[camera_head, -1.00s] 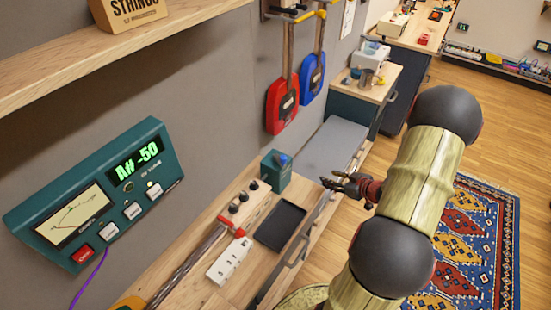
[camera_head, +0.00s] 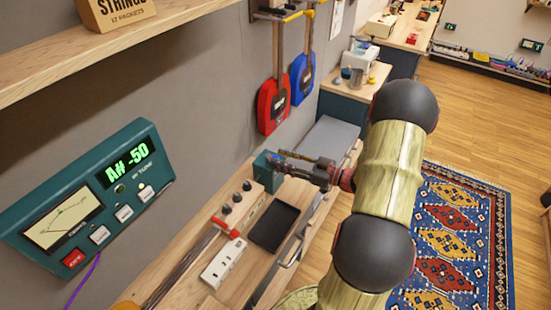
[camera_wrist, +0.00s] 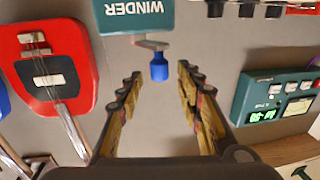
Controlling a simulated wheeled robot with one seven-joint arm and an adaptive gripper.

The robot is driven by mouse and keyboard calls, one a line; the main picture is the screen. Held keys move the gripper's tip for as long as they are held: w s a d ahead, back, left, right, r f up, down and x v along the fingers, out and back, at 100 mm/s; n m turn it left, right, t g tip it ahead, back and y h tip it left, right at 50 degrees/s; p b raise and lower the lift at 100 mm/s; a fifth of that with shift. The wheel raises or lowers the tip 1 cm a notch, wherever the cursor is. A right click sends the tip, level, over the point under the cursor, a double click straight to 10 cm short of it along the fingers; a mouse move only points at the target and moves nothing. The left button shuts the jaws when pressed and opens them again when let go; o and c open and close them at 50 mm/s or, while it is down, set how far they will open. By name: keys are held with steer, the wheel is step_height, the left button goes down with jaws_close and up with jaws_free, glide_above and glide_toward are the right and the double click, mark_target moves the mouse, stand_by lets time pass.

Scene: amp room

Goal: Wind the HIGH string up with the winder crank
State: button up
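The teal winder box (camera_head: 264,174) stands on the bench against the wall. In the wrist view the box (camera_wrist: 135,14) reads WINDER upside down, and a grey crank arm with a blue knob (camera_wrist: 159,68) sticks out from it. My gripper (camera_wrist: 160,80) is open and empty, one finger on each side of the knob in the picture; contact does not show. In the head view my gripper (camera_head: 289,161) is beside the box's crank. The teal tuner (camera_head: 88,198) reads A# -50. I cannot tell which string is the HIGH one.
A red guitar (camera_head: 271,108) and a blue guitar (camera_head: 302,80) hang on the wall behind the winder. A black tray (camera_head: 274,227), a wooden block with dark knobs (camera_head: 240,206) and a white panel (camera_head: 223,264) lie on the bench nearby. A shelf (camera_head: 130,50) juts out at upper left.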

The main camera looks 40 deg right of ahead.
steer(key=shift+x, duration=1.35)
steer(key=shift+c, duration=1)
steer(key=c, duration=0.7)
jaws_close()
